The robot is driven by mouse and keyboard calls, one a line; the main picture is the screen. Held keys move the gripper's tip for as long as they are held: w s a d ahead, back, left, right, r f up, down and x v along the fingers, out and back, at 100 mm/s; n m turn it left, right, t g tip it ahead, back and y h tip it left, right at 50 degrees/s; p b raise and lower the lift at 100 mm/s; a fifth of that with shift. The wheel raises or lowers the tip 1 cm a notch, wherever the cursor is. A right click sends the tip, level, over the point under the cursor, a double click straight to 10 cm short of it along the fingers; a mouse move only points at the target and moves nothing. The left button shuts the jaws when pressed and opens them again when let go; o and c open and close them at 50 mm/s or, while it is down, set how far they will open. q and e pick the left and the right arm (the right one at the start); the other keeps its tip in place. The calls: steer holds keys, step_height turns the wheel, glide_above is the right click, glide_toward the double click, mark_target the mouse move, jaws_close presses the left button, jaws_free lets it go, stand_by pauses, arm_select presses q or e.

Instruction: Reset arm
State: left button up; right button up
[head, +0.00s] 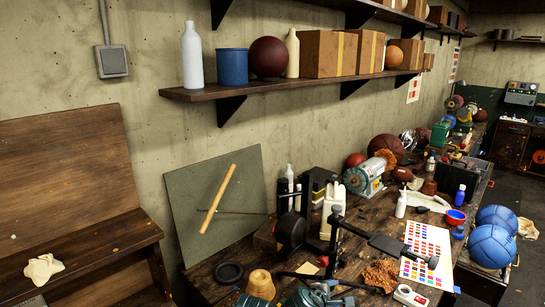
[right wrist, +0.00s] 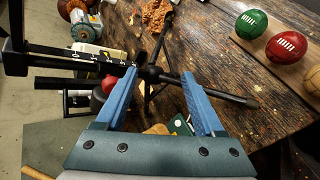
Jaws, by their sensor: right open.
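My right gripper (right wrist: 158,73) shows in the right wrist view. Its two blue fingers are spread wide, and I see nothing held between them. A black stand with a marked bar (right wrist: 90,60) and a thin dark rod (right wrist: 222,93) crosses the view at the fingertips. I cannot tell whether the fingers touch it. My left gripper is not in view.
The cluttered workbench (right wrist: 215,50) holds a green ball (right wrist: 251,24), a red ball (right wrist: 286,46) and crumpled brown leather (right wrist: 157,14). In the head view, blue balls (head: 491,246) sit at the right, a colour chart (head: 425,250) lies on the bench, and a shelf (head: 290,84) hangs above.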

steer(key=s+a+f+m+g+y+b, duration=0.3)
steer(key=s+a+f+m+g+y, duration=0.2)
steer(key=s+a+f+m+g, duration=0.3)
steer(key=s+a+f+m, duration=0.3)
steer(key=s+a+f, duration=0.1)
steer(key=s, duration=0.3)
steer(key=shift+f+y+b, duration=0.35)
steer(key=shift+f+y, duration=0.05)
steer(key=shift+f, duration=0.4)
